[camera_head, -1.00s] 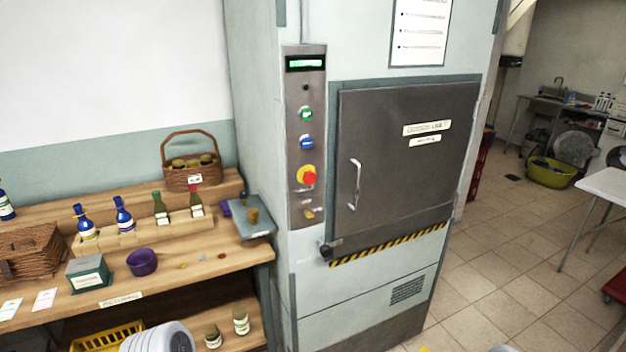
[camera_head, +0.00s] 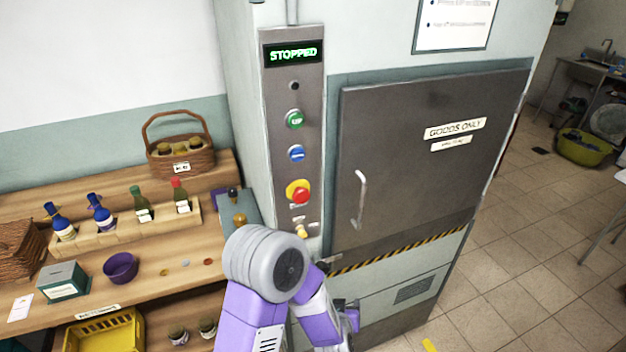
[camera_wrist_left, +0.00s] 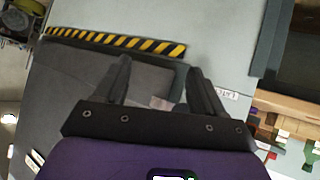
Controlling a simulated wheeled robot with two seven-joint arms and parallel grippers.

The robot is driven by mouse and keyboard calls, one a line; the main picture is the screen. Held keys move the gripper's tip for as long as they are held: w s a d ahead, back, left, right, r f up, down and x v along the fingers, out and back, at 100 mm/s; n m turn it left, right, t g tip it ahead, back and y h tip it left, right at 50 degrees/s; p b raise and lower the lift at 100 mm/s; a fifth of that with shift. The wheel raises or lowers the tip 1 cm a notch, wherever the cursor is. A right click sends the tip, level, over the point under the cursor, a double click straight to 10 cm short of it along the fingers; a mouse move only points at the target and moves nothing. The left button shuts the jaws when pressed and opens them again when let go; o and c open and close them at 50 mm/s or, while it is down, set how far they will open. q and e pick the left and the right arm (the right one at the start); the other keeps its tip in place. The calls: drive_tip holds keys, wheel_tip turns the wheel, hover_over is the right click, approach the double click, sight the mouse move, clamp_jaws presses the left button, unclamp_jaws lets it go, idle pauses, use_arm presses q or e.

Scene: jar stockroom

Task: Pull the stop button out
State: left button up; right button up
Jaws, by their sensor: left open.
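The red stop button (camera_head: 300,194) sits on a yellow surround, low on the grey metal control panel (camera_head: 273,125) left of the goods lift hatch. Nothing touches it. The panel's display (camera_head: 292,53) reads STOPPED in green. My left arm reaches up from the bottom in the head view, and its gripper lies below and right of the button, largely hidden by the arm. In the left wrist view my left gripper (camera_wrist_left: 158,78) is open and empty, its two dark fingers apart in front of the lift front. The button is not visible there. My right gripper is not in view.
The hatch (camera_head: 420,150) has a handle (camera_head: 361,200) and a hazard stripe below. A wooden shelf (camera_head: 120,290) with bottles and a basket (camera_head: 181,158) stands left.

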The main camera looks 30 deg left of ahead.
use_arm(q)
drive_tip(key=w+a+r+n+t+y+p, duration=0.1)
drive_tip(key=a+r+n+y+p, duration=0.15)
drive_tip(key=r, duration=0.75)
drive_tip(key=w+a+r+n+t+y+p, duration=0.1)
drive_tip(key=r+t+y, duration=0.15)
drive_tip(key=r, duration=0.75)
drive_tip(key=n+g+y+p, duration=0.2)
drive_tip(key=n+y, duration=0.2)
drive_tip(key=y, duration=0.2)
approach(302, 197)
drive_tip(key=shift+m, duration=0.25)
drive_tip(key=x, duration=0.8)
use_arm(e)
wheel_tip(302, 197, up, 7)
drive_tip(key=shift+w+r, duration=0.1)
